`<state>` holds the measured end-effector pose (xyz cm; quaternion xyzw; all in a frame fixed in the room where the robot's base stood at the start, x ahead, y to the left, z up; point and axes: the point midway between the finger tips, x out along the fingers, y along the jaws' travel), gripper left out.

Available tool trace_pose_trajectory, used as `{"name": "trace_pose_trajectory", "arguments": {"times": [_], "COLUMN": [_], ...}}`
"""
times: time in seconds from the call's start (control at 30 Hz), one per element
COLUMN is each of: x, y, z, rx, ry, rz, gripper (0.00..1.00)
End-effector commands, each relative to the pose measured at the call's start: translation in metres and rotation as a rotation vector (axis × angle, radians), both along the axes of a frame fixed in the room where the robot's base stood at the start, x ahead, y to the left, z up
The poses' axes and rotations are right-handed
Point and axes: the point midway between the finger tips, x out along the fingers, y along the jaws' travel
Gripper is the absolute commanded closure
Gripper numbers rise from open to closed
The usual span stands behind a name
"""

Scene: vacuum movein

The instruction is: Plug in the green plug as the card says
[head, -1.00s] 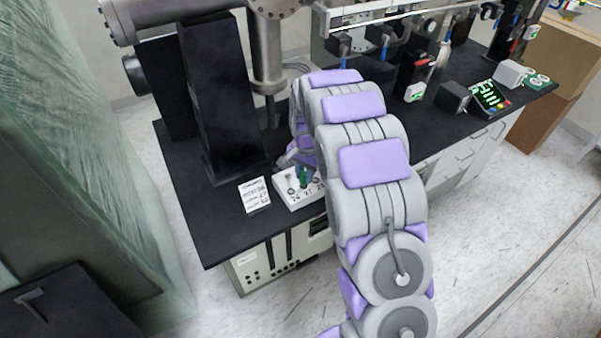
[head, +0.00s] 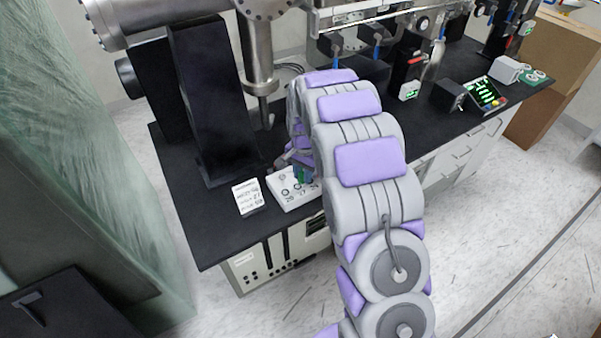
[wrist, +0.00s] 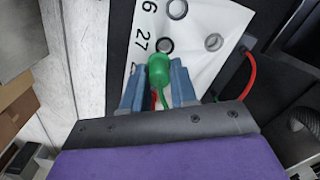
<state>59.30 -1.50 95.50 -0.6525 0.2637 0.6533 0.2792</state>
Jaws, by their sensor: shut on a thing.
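The green plug (wrist: 159,70) is held between the two blue-grey fingers of my gripper (wrist: 159,85) in the wrist view, with a green cable trailing back from it. Its front end is over the white socket panel (wrist: 205,20), close to a ringed socket (wrist: 165,45) beside the printed number 27. I cannot tell whether the plug touches the panel. In the head view the green plug (head: 302,175) shows small at the panel (head: 285,185), partly hidden by my arm. The white card (head: 248,197) lies on the black bench left of the panel; its print is too small to read.
A red cable (wrist: 250,75) with a dark plug is at the panel's right edge in the wrist view. The bench's front left corner is clear.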

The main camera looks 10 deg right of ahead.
Motion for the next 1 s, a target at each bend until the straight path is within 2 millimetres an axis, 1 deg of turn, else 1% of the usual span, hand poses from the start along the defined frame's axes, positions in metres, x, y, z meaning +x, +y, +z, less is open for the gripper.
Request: {"name": "trace_pose_trajectory", "arguments": {"times": [0.6,1.0], "x": [0.0000,0.0002], "y": [-0.0058,-0.0028], "z": [-0.0003,-0.0049], "rx": [0.001,-0.001], "ry": [0.000,-0.001], "rz": [0.002,0.002], "gripper": [1.00,1.00]}}
